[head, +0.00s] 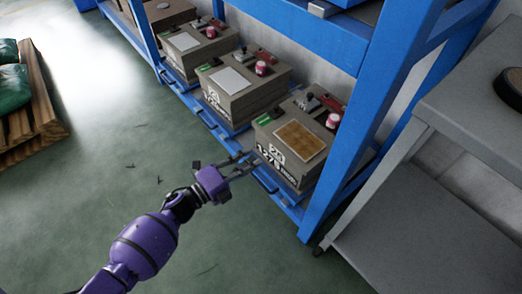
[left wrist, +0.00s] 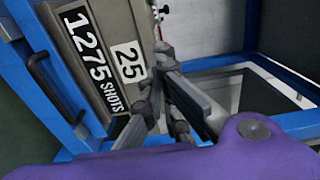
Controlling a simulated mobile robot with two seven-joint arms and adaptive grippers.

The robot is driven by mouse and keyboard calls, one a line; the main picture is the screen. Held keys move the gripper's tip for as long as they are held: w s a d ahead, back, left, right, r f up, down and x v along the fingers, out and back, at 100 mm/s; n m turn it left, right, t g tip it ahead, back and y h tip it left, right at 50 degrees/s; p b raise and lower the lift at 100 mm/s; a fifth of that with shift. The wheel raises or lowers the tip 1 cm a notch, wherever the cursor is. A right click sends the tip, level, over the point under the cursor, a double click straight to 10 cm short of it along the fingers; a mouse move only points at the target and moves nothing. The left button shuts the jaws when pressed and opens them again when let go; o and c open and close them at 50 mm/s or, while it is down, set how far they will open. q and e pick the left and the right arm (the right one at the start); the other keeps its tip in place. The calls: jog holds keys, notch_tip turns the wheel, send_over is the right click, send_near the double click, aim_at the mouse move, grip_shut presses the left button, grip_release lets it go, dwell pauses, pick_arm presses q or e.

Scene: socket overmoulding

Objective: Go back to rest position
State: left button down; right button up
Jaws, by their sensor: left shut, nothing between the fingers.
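My left gripper (head: 243,165) is purple with dark grey fingers and reaches in from the lower left in the head view. It is shut and empty, in front of the nearest box (head: 285,175) on the blue rack. In the left wrist view the fingers (left wrist: 158,70) come together beside the face of this box (left wrist: 92,60), marked "1275 SHOTS" and "25". I cannot tell whether they touch it. My right gripper is in neither view.
The blue rack (head: 335,150) holds several similar boxes in a row, with small items on top. A grey table (head: 470,110) stands at the right. A wooden pallet (head: 42,100) with green sacks lies at the left. Green floor (head: 90,190) is mostly clear.

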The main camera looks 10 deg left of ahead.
pick_arm(q)
jog(key=p+v, duration=0.1)
jog(key=v, duration=0.5)
